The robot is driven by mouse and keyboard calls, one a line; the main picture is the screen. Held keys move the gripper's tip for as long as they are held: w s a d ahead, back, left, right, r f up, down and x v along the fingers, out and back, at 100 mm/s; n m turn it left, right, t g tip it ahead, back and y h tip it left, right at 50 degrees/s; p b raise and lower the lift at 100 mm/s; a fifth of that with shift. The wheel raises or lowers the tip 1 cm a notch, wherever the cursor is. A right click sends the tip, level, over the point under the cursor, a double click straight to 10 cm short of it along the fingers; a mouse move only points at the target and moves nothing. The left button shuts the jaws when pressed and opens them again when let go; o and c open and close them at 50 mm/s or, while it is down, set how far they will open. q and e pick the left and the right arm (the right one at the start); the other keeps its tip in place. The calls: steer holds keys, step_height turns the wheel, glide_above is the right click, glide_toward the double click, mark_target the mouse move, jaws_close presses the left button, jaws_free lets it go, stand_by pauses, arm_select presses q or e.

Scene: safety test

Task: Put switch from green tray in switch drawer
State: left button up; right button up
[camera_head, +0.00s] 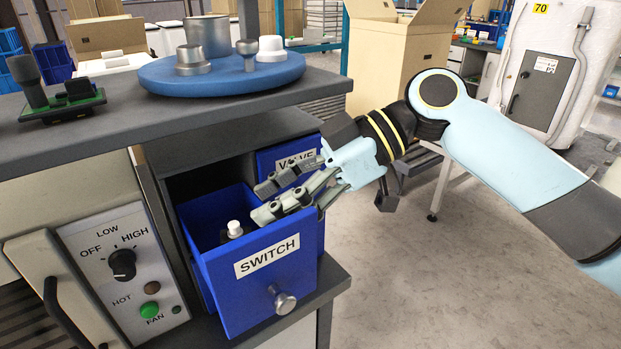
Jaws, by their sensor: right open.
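The blue switch drawer (222,286), labelled SWITCH, is pulled open below the counter. A small object with a white cap (234,228) stands inside it; it looks like a switch, with its lower part in shadow. My right gripper (260,202) reaches in from the right over the drawer's right side, its fingers open and pointing left. The fingers are apart from the white-capped object, with nothing visible between them. A small green board or tray (66,107) at the counter's left holds a dark upright piece and a black block. My left gripper is not in view.
A blue round tray (160,85) on the counter holds several metal and white parts. Behind my gripper is a drawer labelled VALVE (277,157). A control panel (122,265) stands left of the open drawer.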

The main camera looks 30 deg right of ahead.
steer(key=shift+v, duration=2.95)
